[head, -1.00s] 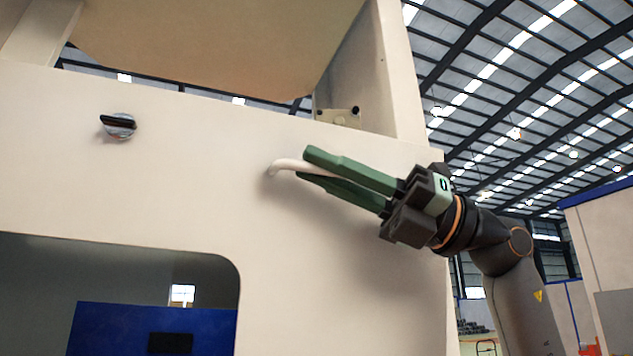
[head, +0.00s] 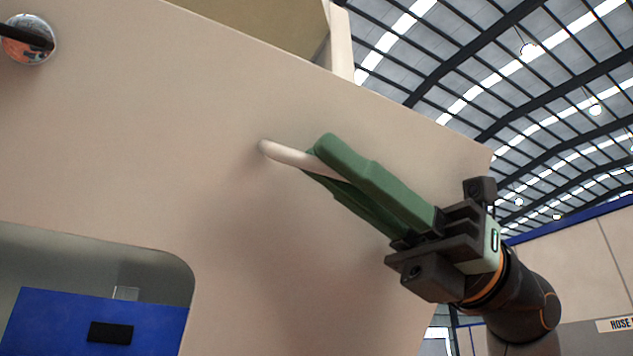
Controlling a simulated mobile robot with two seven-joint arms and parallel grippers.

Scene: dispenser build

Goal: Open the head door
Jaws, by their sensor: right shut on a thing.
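The head door (head: 130,170) is a large cream panel filling the left and middle of the head view, seen at a slant. Its pale handle (head: 283,155) sticks out from the panel near the middle. My right gripper (head: 318,158) comes in from the lower right. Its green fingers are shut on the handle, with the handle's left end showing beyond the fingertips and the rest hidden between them. My left gripper is not in view.
A round knob (head: 28,40) with a dark bar sits on the panel at the upper left. A rounded opening at the lower left shows a blue block (head: 60,325) behind it. A wall with a blue top edge (head: 590,250) stands at the right.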

